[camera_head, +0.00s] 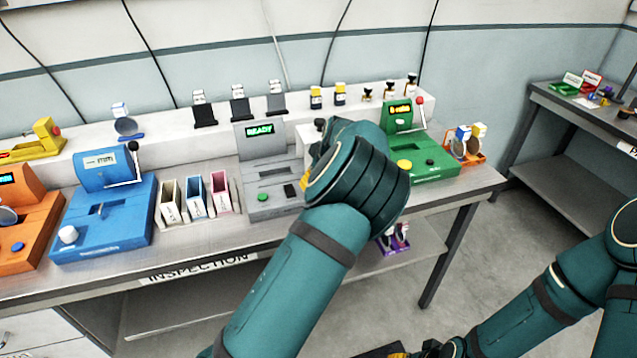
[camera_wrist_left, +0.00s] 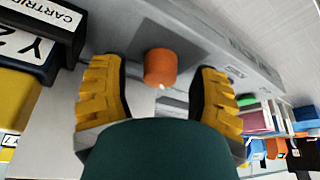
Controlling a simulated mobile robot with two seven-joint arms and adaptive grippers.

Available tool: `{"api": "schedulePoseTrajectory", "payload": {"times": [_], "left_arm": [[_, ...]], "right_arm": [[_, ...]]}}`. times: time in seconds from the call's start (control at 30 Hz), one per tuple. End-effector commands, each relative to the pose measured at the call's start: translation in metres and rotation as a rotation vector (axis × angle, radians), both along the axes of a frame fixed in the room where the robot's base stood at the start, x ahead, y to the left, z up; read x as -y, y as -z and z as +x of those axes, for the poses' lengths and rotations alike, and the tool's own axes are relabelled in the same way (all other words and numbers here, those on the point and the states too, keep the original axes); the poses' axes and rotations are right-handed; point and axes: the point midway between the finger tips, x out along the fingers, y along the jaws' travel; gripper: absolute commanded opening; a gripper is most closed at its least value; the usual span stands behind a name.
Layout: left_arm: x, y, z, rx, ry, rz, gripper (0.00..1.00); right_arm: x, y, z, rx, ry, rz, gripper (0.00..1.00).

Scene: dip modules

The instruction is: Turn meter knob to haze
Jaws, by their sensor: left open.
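An orange knob (camera_wrist_left: 160,67) stands on a dark patch of a light grey housing (camera_wrist_left: 206,42) in the left wrist view. My left gripper (camera_wrist_left: 157,75) is open, its yellow ridged fingers on either side of the knob with a gap on each side. In the head view, my left arm covers the knob, and only a bit of a yellow finger (camera_head: 304,182) shows beside the grey device (camera_head: 271,176), whose screen reads READY. No haze mark is legible. My right gripper (camera_head: 430,350) is partly cut off at the bottom edge, and its jaw state is unclear.
A blue device (camera_head: 112,215) and an orange device (camera_head: 28,235) stand at left on the bench. A green device (camera_head: 433,160) stands right of my left arm. Upright coloured holders (camera_head: 196,197) are close left of the grey device. Black modules (camera_head: 240,107) sit on the rear ledge.

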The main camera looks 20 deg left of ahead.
Motion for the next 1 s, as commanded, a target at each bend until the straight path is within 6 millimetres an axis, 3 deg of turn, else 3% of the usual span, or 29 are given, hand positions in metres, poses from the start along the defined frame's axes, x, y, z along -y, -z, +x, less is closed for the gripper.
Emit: {"api": "schedulePoseTrajectory", "payload": {"times": [0.37,0.57,1.0], "left_arm": [[-0.0015,0.0049,0.0012,0.001,0.0,-0.001,0.62],[-0.0014,0.0048,0.0012,0.001,0.0,-0.001,0.0],[-0.0021,0.0047,0.001,0.0,0.025,0.0,0.0]], "right_arm": [[0.0,0.0006,0.0004,0.001,0.0,0.0,0.47],[0.0,0.0007,0.0006,0.001,0.0,0.0,0.47],[0.0,0.0007,0.0005,0.001,0.0,0.0,0.47]]}}
